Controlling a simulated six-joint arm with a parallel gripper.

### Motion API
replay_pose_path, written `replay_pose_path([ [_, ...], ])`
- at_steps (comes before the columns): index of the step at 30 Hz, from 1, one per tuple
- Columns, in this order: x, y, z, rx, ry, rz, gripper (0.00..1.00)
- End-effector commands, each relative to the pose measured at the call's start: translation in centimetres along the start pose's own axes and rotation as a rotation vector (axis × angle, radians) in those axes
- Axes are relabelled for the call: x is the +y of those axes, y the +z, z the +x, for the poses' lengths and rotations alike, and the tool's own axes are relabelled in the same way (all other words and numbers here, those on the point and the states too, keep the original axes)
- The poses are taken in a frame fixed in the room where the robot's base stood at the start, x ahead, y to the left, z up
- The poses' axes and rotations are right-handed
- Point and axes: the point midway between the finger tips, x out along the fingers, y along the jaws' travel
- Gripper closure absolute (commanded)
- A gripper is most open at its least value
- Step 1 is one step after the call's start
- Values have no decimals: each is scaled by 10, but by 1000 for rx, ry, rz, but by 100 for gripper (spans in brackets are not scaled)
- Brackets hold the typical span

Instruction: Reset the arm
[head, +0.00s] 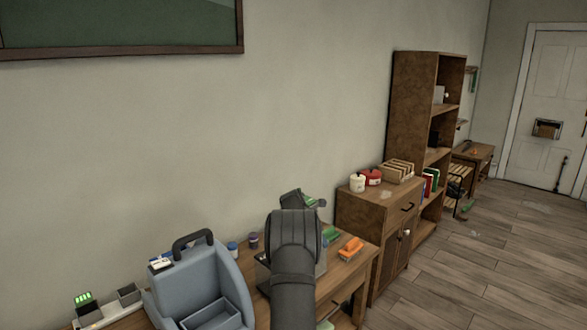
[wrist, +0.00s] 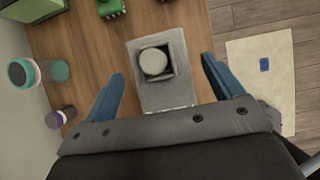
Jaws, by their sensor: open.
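My gripper (wrist: 163,88) shows in the wrist view with its two blue fingers spread wide and nothing between the tips. Below it on the wooden table (wrist: 90,45) is a grey block (wrist: 170,97) with a square recess, and a round pale piece (wrist: 153,62) sits in that recess. The fingers are on either side of the block in the picture; I cannot tell the height above it. In the head view my dark arm (head: 293,245) reaches over the table, and its gripper end is mostly hidden behind the arm.
A blue-grey caddy (head: 205,280) with a dark handle stands left of my arm. Small jars (head: 253,241) stand by the wall. An orange object (head: 350,248) lies to the right. A cabinet (head: 378,210) with canisters and a tall shelf (head: 400,105) stand beyond. The floor (head: 480,260) is open.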

Motion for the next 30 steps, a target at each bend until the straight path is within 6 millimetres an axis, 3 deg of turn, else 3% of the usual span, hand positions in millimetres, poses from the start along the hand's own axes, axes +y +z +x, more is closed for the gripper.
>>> replay_pose_path([
  [3, -17, 7, -6, 1, -1, 2, 15],
  [8, -27, 11, -11, 1, 0, 1, 15],
  [30, -28, 11, -11, 2, -1, 0, 15],
])
